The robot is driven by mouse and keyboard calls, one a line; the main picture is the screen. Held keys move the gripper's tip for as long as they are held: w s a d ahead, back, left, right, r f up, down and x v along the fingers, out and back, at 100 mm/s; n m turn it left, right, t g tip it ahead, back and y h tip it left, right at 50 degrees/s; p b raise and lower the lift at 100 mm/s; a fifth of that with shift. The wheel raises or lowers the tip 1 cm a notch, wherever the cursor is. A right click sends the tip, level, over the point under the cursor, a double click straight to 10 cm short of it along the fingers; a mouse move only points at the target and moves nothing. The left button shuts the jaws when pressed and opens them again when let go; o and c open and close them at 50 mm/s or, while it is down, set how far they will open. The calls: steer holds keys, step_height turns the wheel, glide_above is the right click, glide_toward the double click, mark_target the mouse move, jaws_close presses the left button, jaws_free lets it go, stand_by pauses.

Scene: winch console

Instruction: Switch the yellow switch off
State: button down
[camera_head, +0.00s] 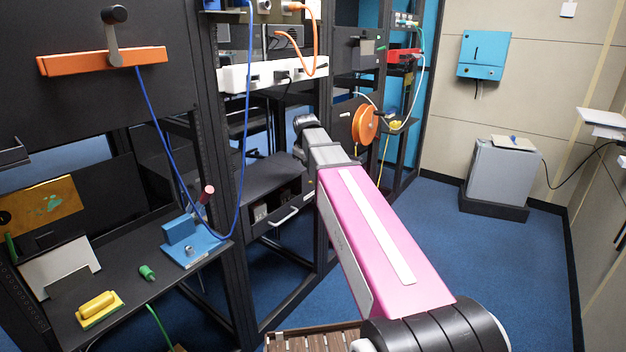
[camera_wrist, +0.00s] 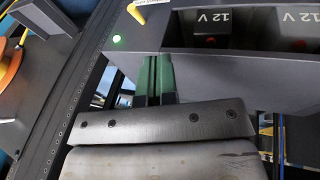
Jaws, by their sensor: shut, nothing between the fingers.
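A small yellow switch lever (camera_wrist: 137,13) is at the top of the wrist view, on a dark grey panel (camera_wrist: 128,62) under a partly cut-off white label. A green lamp (camera_wrist: 116,39) glows just below it on the panel. My gripper (camera_wrist: 155,62) is shut and empty, its green fingers close together. In the picture its fingertips are below and slightly right of the lever, apart from it. In the head view, my pink arm reaches toward the racks and the gripper is hidden behind it.
Batteries marked 12 V (camera_wrist: 212,27) sit in an opening right of the fingers. A black rack post (camera_wrist: 75,85) and an orange reel (camera_wrist: 10,70) are left.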

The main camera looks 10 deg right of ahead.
steer(key=shift+w+a+r, duration=0.15)
steer(key=shift+w+r, duration=0.15)
steer(key=shift+r, duration=0.3)
steer(key=x, duration=1)
steer(key=shift+w+f, duration=0.2)
steer(key=shift+f, duration=0.05)
steer(key=d, duration=0.1)
steer(key=w+d+f, duration=0.1)
steer(key=shift+w+d+f, duration=0.25)
steer(key=shift+d+f, duration=0.1)
steer(key=shift+d, duration=0.05)
